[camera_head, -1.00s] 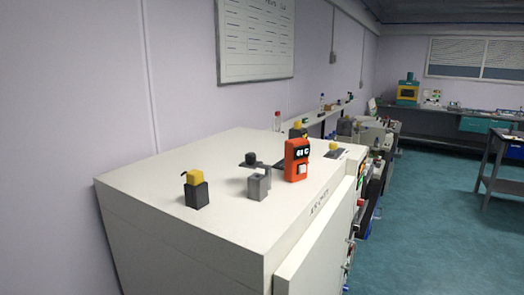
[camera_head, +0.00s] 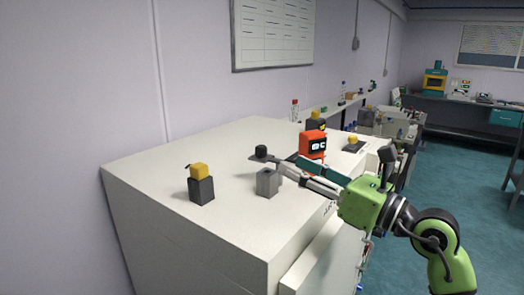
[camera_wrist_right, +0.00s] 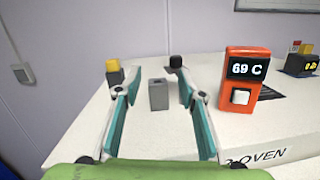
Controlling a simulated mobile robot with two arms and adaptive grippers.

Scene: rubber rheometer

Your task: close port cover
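The port is a grey block (camera_head: 267,183) with an opening in its top, standing on the white oven's top. The port cover, a dark flat plate with a black knob (camera_head: 261,150), is swung to the back of the port, leaving the opening uncovered. My right gripper (camera_head: 287,165) reaches in from the right, close beside the cover and port. In the right wrist view its teal-padded fingers (camera_wrist_right: 160,80) are spread and empty, with the grey port (camera_wrist_right: 158,96) showing between them and the knob (camera_wrist_right: 176,62) beyond the right fingertip. My left gripper is not in view.
A yellow-topped black block (camera_head: 201,185) stands left of the port on the white oven (camera_head: 160,172). An orange temperature display (camera_head: 312,144), reading 69 C in the wrist view, stands behind the gripper. The oven's front left top is clear.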

